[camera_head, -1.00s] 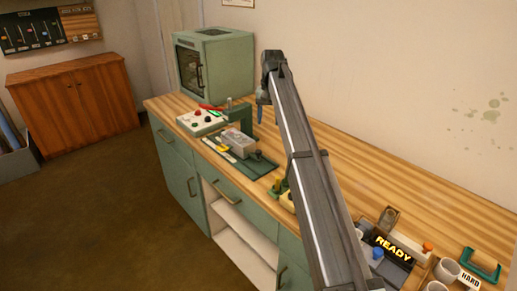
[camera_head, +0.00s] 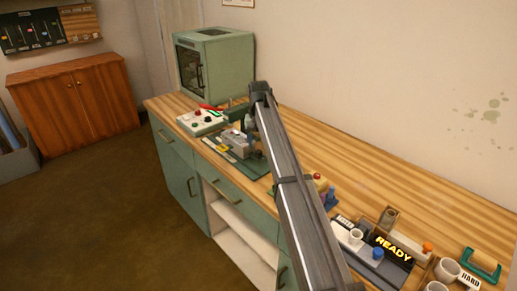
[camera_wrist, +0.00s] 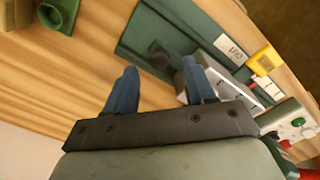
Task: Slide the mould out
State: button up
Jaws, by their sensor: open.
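The mould, a grey metal block (camera_head: 231,138), sits on the green base of the press (camera_head: 258,168) on the bench. In the wrist view the light grey block (camera_wrist: 222,88) is partly hidden behind my right-hand finger. The green base plate (camera_wrist: 150,30) with a dark round part on it shows beyond my fingers. My gripper (camera_wrist: 157,66) is open, its blue fingers apart with nothing visibly held between them. One finger overlaps the block in the picture; I cannot tell whether it touches. In the head view my arm hides part of the press.
A control box with coloured knobs (camera_head: 202,121) stands left of the press, before a green oven (camera_head: 215,65). A yellow piece (camera_wrist: 263,60) lies beside the block. A READY sign (camera_head: 393,248) and white cups (camera_head: 447,269) are at the right. The rear bench is clear.

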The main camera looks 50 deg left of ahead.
jog(key=shift+f, duration=1.4)
jog(key=shift+c, duration=0.3)
grip_shut()
